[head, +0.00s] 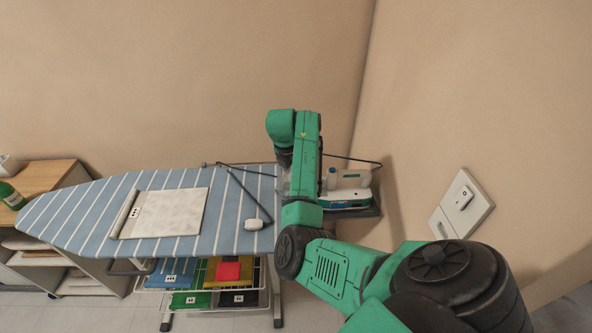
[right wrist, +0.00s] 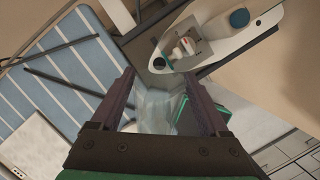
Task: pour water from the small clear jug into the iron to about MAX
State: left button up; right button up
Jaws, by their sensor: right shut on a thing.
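The small clear jug (right wrist: 155,108) is between the fingers of my right gripper (right wrist: 158,76), which is shut on it. In the right wrist view the jug is see-through, and I cannot make out its water level or how far it tilts. The white iron (right wrist: 213,42) lies just beyond the fingertips, with a dark round opening near its close end. In the head view the iron (head: 350,198) sits at the right end of the ironing board, partly behind my right arm. I cannot see its MAX mark or any stream of water. My left gripper is out of view.
A rack with coloured bins (head: 228,271) stands below. Walls close in behind and at right, with a switch plate (head: 462,203).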

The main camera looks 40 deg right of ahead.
jog(key=shift+d+y, duration=0.15)
jog(key=shift+y, duration=0.15)
dwell(0.5)
jog(key=shift+f+h, duration=0.1)
jog(key=shift+h, duration=0.3)
jog(key=shift+a+h, duration=0.3)
jog(key=shift+a, duration=0.05)
jog(key=shift+d, duration=0.1)
